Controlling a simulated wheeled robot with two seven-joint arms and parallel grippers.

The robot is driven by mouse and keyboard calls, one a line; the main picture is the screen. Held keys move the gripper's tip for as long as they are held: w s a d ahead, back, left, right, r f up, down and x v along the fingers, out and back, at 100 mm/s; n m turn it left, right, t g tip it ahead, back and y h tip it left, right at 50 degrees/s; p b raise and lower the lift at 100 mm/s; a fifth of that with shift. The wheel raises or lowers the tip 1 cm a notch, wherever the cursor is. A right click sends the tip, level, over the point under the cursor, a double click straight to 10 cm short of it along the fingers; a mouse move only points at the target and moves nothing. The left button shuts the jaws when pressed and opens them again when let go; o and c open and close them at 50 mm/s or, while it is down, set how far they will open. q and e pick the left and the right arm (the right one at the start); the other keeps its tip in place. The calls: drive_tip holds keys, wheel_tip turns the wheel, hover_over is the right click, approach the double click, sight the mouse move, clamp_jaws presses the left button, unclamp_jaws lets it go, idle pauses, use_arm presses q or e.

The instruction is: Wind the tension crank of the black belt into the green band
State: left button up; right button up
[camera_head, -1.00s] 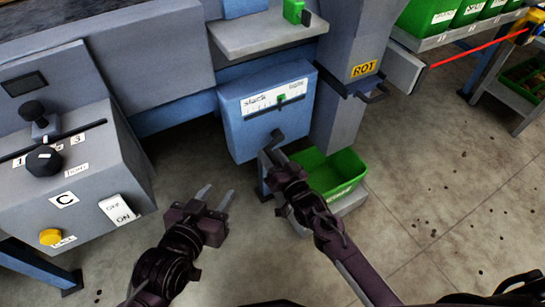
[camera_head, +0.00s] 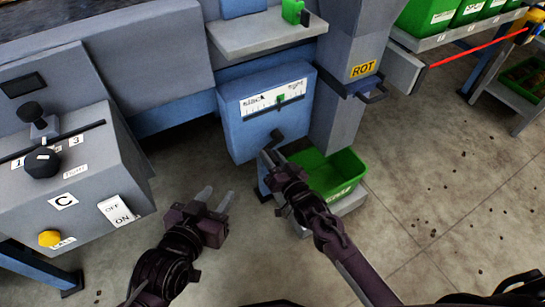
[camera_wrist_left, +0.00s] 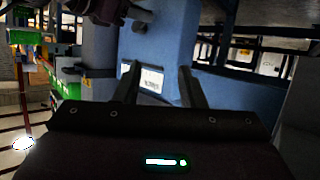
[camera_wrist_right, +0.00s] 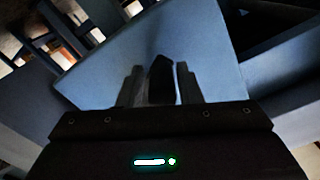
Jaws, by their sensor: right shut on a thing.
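The blue tension box (camera_head: 245,138) hangs below the machine, with a white slack-to-tight scale (camera_head: 262,104) on its front. A small green mark (camera_head: 280,98) shows on the scale; the pointer's exact reading is too small to tell. The dark crank (camera_head: 277,135) sticks out low on the box. My right gripper (camera_head: 271,158) is shut on the crank's handle; the right wrist view shows the dark handle (camera_wrist_right: 160,80) between the two fingers. My left gripper (camera_head: 215,198) is open and empty, apart from the box, over the floor to its left.
A grey control box (camera_head: 75,185) with black knobs and an on/off switch stands at the left. A green bin (camera_head: 340,175) sits right behind my right gripper, beside the grey post marked ROT (camera_head: 363,69). A shelf (camera_head: 265,38) juts out above the box.

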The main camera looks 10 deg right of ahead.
sight(261, 133)
use_arm(q)
drive_tip(key=shift+f, duration=0.15)
use_arm(e)
drive_tip(key=shift+a+r, duration=0.15)
drive_tip(key=shift+r, duration=0.15)
